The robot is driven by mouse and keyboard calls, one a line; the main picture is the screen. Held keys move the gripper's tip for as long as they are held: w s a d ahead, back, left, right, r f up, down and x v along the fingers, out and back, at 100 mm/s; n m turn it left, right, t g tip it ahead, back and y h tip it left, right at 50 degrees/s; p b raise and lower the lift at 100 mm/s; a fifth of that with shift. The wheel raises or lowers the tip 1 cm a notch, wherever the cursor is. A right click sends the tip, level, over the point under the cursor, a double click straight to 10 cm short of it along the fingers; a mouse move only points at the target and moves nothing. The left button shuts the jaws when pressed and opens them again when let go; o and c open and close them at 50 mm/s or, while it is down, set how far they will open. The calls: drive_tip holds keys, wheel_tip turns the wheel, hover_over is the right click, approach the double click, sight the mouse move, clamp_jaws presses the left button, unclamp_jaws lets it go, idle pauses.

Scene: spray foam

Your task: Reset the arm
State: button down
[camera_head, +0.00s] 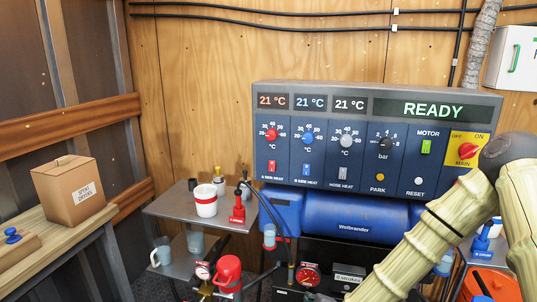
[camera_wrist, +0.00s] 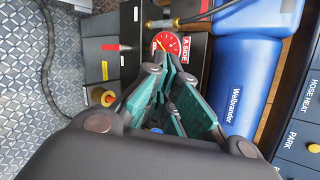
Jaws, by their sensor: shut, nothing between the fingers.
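My arm (camera_head: 430,235) shows at the right of the head view as pale ribbed links with a dark joint at the top. It reaches down and left in front of the machine and leaves the frame at the bottom. My gripper (camera_wrist: 168,62) shows in the wrist view with dark linkages and green inner faces. Its fingertips are together with nothing between them. They point toward a red gauge (camera_wrist: 167,43) beside an "A SIDE" label. I cannot tell the gap between the fingertips and the gauge. The gripper is not visible in the head view.
A control panel (camera_head: 300,180) reads READY above a blue Weibrander tank (camera_head: 350,222). A grey cart (camera_head: 175,207) with cups and a red valve stands left. A cardboard box (camera_head: 70,195) sits on a wooden bench. A hose (camera_wrist: 48,50) lies over the metal floor.

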drive_tip(key=s+d+f+n+g, duration=0.1)
drive_tip(key=s+f+n+g, duration=0.5)
drive_tip(key=s+f+n, duration=0.85)
drive_tip(key=s+d+f+n+g, duration=0.1)
drive_tip(key=s+d+f+n, duration=0.1)
drive_tip(key=s, duration=0.6)
drive_tip(key=s+d+f+n+g, duration=0.2)
drive_tip(key=s+d, duration=0.1)
drive_tip(key=s, duration=0.5)
drive_tip(key=s+d+f+n+g, duration=0.2)
drive_tip(key=s+f+n, duration=0.1)
drive_tip(key=s, duration=0.5)
drive_tip(key=shift+s+d+h, duration=0.35)
drive_tip(key=shift+d+h, duration=0.05)
drive_tip(key=c, duration=2.2)
unclamp_jaws()
